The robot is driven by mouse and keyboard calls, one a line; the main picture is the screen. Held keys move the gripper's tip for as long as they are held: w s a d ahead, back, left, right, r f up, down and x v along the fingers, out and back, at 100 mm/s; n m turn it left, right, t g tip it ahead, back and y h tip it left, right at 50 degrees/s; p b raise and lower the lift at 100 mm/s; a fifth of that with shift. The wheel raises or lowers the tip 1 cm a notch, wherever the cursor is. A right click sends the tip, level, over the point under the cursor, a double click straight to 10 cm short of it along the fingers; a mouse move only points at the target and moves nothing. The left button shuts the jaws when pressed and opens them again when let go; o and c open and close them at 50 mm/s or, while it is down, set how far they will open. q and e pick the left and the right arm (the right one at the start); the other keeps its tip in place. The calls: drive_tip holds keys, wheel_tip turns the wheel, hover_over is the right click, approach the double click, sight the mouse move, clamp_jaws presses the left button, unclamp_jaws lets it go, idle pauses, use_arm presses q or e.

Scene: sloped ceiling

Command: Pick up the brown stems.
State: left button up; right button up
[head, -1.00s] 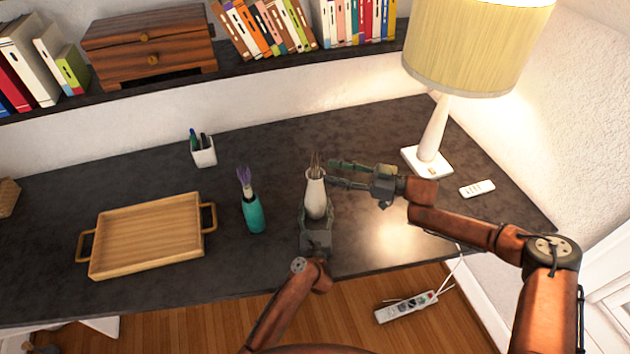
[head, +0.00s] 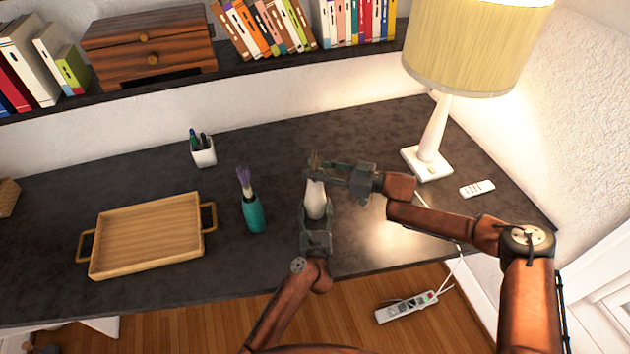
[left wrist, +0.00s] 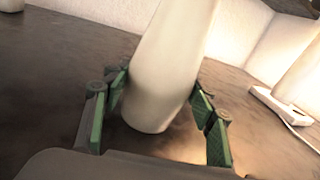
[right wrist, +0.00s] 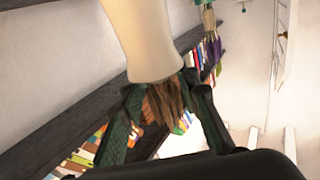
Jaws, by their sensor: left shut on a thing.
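The brown stems (head: 315,158) stand in the mouth of a slim white vase (head: 316,200) on the dark desk; in the right wrist view the stems (right wrist: 166,100) show below the vase rim, as the picture is upside down. My left gripper (head: 316,212) is shut on the white vase, with a finger on each side of its lower body in the left wrist view (left wrist: 160,95). My right gripper (head: 322,172) is at the vase mouth, its open fingers either side of the stems; its arm comes from the right. The stems are partly hidden by it in the head view.
A teal vase with purple stems (head: 252,212) stands just left of the white vase. A wooden tray (head: 207,245) lies further left, with a pen cup (head: 203,155) behind. A lamp (head: 432,140) and a remote (head: 477,188) are at the right.

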drive_tip(key=c, duration=0.7)
wheel_tip(320, 180, up, 28)
drive_tip(key=shift+r, duration=0.1)
use_arm(q)
drive_tip(key=o, duration=1.6)
drive_tip(key=shift+o, duration=0.2)
drive_tip(key=s, duration=1.2)
drive_tip(key=shift+d, duration=0.1)
